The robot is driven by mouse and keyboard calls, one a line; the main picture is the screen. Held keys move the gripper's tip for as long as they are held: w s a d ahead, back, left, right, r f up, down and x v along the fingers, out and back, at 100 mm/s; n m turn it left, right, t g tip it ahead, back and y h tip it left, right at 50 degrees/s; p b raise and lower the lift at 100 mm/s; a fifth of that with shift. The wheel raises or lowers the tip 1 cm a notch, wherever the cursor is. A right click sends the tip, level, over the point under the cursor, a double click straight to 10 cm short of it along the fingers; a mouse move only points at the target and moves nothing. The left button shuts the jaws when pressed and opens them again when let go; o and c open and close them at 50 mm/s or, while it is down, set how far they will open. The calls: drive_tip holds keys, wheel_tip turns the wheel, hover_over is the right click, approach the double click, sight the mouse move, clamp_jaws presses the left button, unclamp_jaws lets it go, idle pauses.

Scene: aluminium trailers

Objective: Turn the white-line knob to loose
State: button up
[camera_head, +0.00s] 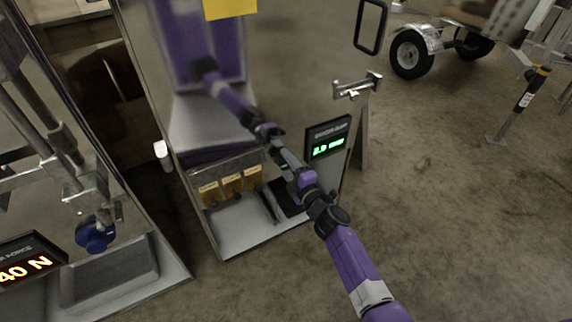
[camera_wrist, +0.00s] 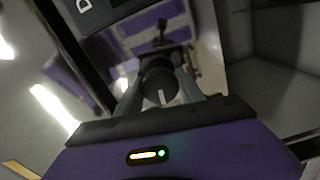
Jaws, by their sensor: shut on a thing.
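The dark round knob with a short white line (camera_wrist: 160,84) is in the middle of the wrist view. Its white line is near upright in that view, leaning slightly. My gripper (camera_wrist: 162,72) has one finger on each side of the knob and is shut on it. In the head view my gripper (camera_head: 273,143) reaches the shiny metal panel, and the knob is hidden behind it. A display with green digits (camera_head: 328,146) stands right of my gripper; its small text is too blurred to read.
The mirror-like panel (camera_head: 290,60) reflects my arm. Below it are small yellow-brown labels (camera_head: 231,184) and a metal shelf (camera_head: 240,225). At left are a blue part (camera_head: 95,235) and an orange "40 N" display (camera_head: 28,266). Open floor (camera_head: 470,210) lies at right, with a wheeled trailer (camera_head: 410,54) behind.

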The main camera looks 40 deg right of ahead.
drive_tip(key=n+b, duration=0.1)
drive_tip(key=n, duration=0.3)
drive_tip(key=shift+n, duration=0.4)
idle(0.4)
drive_tip(key=o, duration=1.3)
drive_tip(key=shift+o, duration=0.2)
drive_tip(key=v, duration=0.8)
drive_tip(key=shift+p, duration=0.45)
drive_tip(key=shift+w, duration=0.1)
